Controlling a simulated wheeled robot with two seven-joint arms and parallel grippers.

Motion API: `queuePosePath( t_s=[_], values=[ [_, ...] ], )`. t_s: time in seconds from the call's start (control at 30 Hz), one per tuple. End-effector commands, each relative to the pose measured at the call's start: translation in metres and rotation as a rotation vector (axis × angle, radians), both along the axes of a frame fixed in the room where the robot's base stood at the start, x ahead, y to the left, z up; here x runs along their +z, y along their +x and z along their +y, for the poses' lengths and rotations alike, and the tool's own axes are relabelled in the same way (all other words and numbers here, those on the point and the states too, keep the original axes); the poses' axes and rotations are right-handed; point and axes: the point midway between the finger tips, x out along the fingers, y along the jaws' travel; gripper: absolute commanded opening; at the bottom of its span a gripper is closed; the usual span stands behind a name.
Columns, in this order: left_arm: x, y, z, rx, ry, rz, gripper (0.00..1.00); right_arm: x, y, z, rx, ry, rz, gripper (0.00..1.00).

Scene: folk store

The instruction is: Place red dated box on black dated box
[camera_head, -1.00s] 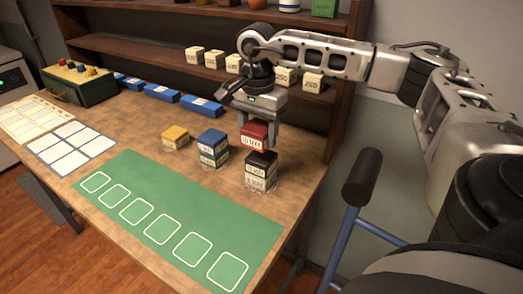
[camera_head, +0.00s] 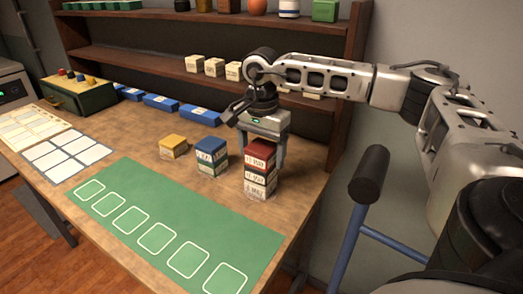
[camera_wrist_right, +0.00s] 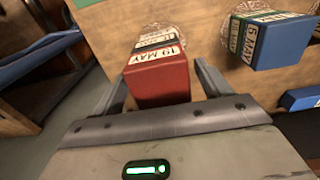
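The red dated box (camera_head: 260,153) rests upright on the black dated box (camera_head: 260,174), at the top of a short stack on the table. Another pale dated box forms the bottom of that stack. My right gripper (camera_head: 262,151) points down, with a finger on each side of the red box. In the right wrist view the red box (camera_wrist_right: 157,80) sits between the fingers, with a narrow gap at the right finger, so the gripper looks slightly open. The lower boxes are partly hidden there. My left gripper is out of view.
A blue-topped stack (camera_head: 211,155) and a yellow box (camera_head: 173,146) stand to the left. A green mat (camera_head: 165,180) lies in front. Blue boxes (camera_head: 161,103) line the back. Shelves (camera_head: 150,52) rise behind, and a blue rail (camera_head: 350,235) stands right.

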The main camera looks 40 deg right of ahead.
Motion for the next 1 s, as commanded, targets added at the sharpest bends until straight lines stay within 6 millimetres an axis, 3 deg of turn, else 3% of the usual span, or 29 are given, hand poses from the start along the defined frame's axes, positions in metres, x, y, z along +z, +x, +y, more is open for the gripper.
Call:
queuePosePath(
  t_s=[0.27,0.37,0.7,1.0],
  values=[
    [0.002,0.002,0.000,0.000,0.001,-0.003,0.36,0.007,0.001,0.000,0.000,0.000,-0.002,0.76],
    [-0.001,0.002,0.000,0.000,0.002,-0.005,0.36,0.021,0.001,0.000,0.000,0.000,-0.004,0.76],
    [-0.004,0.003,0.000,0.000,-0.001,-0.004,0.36,0.093,0.001,0.001,0.001,0.000,-0.004,0.76],
    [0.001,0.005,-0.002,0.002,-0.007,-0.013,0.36,0.123,0.000,0.001,0.001,0.000,0.000,0.76]
  ],
)
